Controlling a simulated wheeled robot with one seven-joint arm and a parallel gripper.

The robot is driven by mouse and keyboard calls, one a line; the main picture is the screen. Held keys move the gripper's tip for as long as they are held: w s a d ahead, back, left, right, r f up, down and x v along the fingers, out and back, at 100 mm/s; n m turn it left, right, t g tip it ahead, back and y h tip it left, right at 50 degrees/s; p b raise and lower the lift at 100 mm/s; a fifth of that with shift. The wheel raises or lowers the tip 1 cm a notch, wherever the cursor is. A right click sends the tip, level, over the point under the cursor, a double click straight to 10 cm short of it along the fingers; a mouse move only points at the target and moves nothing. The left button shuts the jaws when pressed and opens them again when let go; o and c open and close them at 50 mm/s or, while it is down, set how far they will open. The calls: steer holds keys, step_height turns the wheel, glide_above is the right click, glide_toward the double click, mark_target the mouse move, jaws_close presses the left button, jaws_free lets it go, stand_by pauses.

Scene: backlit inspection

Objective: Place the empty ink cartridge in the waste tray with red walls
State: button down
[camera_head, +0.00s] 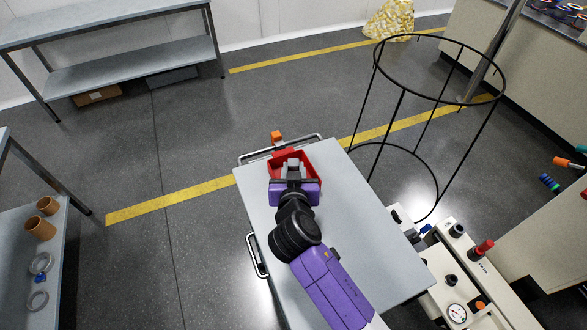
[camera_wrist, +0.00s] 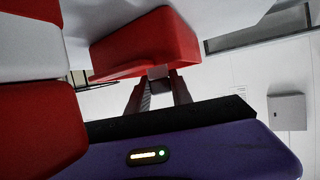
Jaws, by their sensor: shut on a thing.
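My gripper (camera_head: 293,166), at the end of my purple and black arm, is over the red-walled waste tray (camera_head: 314,176) at the far end of a grey tabletop. I cannot tell whether the cartridge touches the tray. More red and pale surfaces fill the left of the wrist view, very close.
The grey tabletop (camera_head: 375,225) is mostly bare. A small orange thing (camera_head: 277,138) is beyond its far edge. A black wire hoop stand (camera_head: 440,100) rises at the right, beside a pale machine with a gauge (camera_head: 457,313). Shelves (camera_head: 130,65) stand at the back left.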

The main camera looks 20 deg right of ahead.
steer(key=shift+f, duration=0.2)
steer(key=c, duration=1.1)
jaws_free()
steer(key=shift+r, duration=0.1)
steer(key=shift+c, duration=0.2)
steer(key=shift+r, duration=0.15)
steer(key=b+v, duration=0.1)
steer(key=v, duration=1.1)
steer(key=shift+b, duration=0.35)
